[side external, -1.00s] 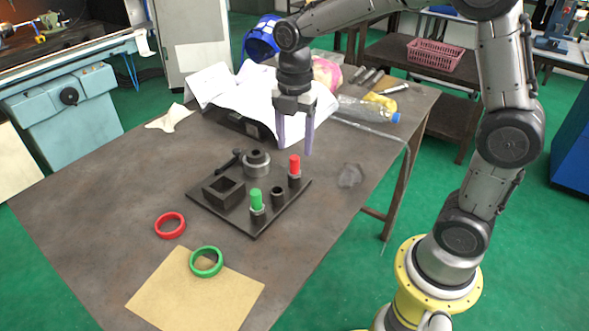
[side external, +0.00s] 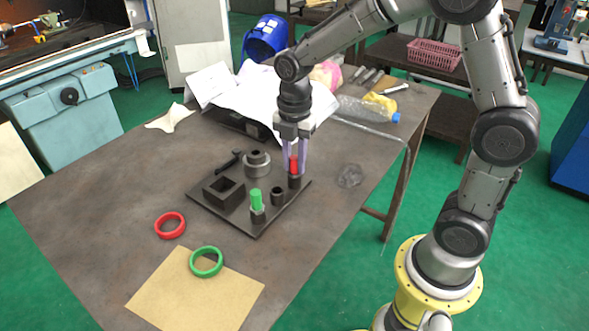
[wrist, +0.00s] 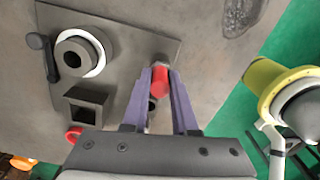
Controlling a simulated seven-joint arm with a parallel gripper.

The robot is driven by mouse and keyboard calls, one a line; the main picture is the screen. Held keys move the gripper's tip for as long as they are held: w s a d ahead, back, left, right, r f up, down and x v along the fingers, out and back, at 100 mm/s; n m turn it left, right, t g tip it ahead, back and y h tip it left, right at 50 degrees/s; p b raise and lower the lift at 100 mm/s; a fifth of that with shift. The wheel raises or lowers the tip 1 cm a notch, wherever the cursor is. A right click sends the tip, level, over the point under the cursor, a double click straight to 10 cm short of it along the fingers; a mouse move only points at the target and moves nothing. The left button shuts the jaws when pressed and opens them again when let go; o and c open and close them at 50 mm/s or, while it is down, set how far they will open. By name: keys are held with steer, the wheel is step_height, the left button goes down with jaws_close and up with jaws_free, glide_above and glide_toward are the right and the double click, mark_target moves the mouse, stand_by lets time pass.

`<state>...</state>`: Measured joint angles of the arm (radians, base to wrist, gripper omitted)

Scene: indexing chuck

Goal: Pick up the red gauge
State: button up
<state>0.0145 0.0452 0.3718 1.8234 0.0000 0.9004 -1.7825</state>
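The red gauge (side external: 294,164) is an upright red cylinder standing in a dark holder at the back right corner of the black plate. My gripper (side external: 295,169) points straight down over it, with one purple finger on each side. In the wrist view the red gauge (wrist: 161,83) fills the gap between the fingertips (wrist: 161,76) and appears to touch both. The gripper looks shut on it. The gauge's lower end is hidden in the holder.
On the black plate (side external: 231,216) stand a green gauge (side external: 256,200), a square block (side external: 223,193), a round chuck (side external: 257,163) with a lever, and a small empty holder (side external: 277,196). A red ring (side external: 170,225) and green ring (side external: 206,262) lie in front. Papers (side external: 250,95) lie behind.

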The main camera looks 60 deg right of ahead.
jaws_close()
steer(key=shift+r, duration=0.15)
